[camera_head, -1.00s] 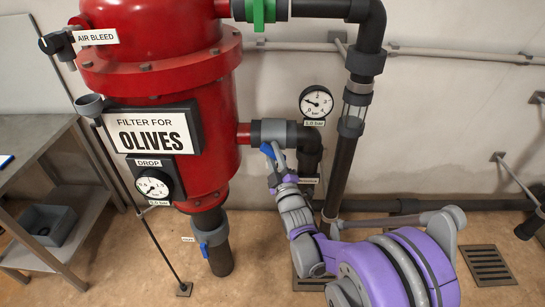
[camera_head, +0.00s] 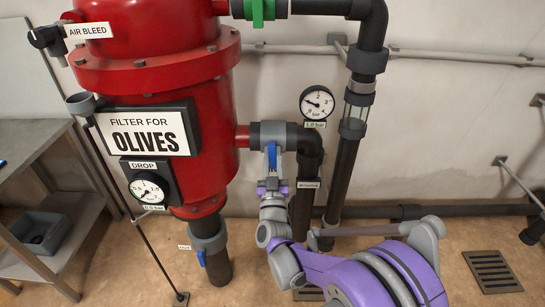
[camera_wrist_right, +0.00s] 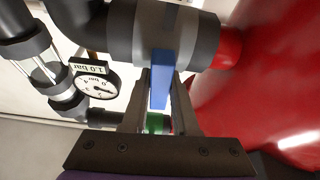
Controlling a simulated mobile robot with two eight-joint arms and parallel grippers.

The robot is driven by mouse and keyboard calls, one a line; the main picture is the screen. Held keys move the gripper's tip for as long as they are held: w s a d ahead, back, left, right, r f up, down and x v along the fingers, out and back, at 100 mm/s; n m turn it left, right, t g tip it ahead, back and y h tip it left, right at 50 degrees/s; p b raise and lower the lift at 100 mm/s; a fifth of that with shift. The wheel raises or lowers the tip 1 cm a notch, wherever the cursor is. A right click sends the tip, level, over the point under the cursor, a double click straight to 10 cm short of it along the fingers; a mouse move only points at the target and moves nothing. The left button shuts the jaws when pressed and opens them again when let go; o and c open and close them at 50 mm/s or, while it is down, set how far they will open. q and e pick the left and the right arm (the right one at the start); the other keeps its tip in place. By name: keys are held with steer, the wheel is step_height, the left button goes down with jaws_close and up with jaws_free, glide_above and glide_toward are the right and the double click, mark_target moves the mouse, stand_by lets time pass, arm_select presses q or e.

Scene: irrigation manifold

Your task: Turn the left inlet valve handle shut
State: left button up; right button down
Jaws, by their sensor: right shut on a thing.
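The blue valve handle (camera_head: 271,156) hangs straight down below the grey valve body (camera_head: 268,134), on the short pipe at the right of the red filter. My right gripper (camera_head: 272,178) comes up from below and is shut on this handle. In the right wrist view, the blue handle (camera_wrist_right: 161,75) lies between the two dark fingers of my right gripper (camera_wrist_right: 161,95). The handle's lower end is partly hidden by the fingers. I cannot read a label naming this valve. My left gripper is not in view.
The red filter (camera_head: 218,105) stands close left of my right gripper. A dark vertical pipe (camera_head: 306,185) is close on its right. A round gauge (camera_head: 317,102) above right has a tag reading 1.0 bar. Another blue handle (camera_head: 201,258) is on the filter's bottom outlet.

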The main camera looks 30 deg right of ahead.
steer(key=shift+m+h, duration=0.3)
steer(key=shift+m, duration=0.5)
steer(key=c, duration=0.7)
jaws_free()
steer(key=shift+a, duration=0.1)
steer(key=v, duration=1)
steer(key=shift+s+a+b, duration=0.2)
steer(key=shift+s+b, duration=0.15)
steer(key=shift+b, duration=0.05)
